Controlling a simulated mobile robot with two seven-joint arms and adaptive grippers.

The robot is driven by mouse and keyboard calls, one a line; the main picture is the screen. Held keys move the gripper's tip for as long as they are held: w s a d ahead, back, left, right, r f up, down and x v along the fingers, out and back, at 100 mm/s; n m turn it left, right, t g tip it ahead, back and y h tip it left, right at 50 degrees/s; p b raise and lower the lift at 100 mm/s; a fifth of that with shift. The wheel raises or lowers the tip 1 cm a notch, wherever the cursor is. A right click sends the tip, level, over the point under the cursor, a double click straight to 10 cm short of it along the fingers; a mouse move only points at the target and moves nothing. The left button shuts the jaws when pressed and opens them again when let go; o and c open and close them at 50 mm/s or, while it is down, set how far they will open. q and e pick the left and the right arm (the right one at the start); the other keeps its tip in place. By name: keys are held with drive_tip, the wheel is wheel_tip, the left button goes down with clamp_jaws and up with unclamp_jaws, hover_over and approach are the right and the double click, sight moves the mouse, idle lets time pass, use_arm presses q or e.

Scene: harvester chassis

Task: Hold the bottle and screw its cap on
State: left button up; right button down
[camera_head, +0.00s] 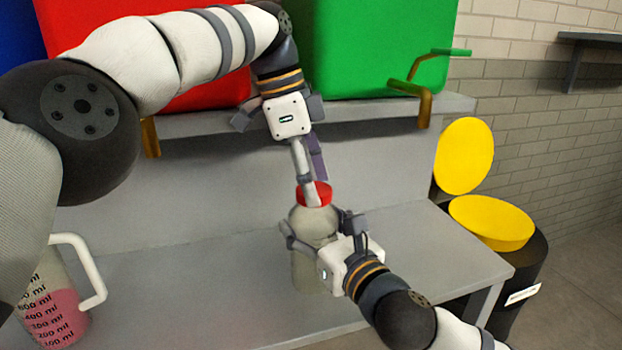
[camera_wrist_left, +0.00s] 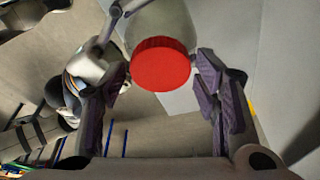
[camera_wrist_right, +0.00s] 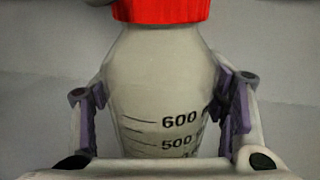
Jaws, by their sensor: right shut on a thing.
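A translucent bottle (camera_head: 308,222) with volume marks stands upright over the grey bench; its marks show in the right wrist view (camera_wrist_right: 160,95). The red cap (camera_head: 321,190) sits at the bottle's mouth; whether it is threaded on cannot be told. My right gripper (camera_head: 316,235) is shut on the bottle's body from the side, one finger on each side. My left gripper (camera_head: 314,190) reaches down from above to the cap. In the left wrist view the cap (camera_wrist_left: 160,65) lies between its open fingers, with a small gap visible on the right side.
A jug (camera_head: 55,315) with pink liquid stands at the bench's left front. Red (camera_head: 205,95) and green (camera_head: 375,45) bins stand on a raised shelf (camera_head: 360,110) behind. A black bin with a yellow lid (camera_head: 490,222) is right of the bench (camera_head: 440,250). The bench's right part is clear.

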use_arm(q)
drive_tip(key=shift+o, duration=0.5)
drive_tip(key=o, duration=0.5)
drive_tip(key=shift+c, duration=0.2)
use_arm(e)
drive_tip(key=shift+c, duration=1.2)
unclamp_jaws()
drive_tip(key=v, duration=1.2)
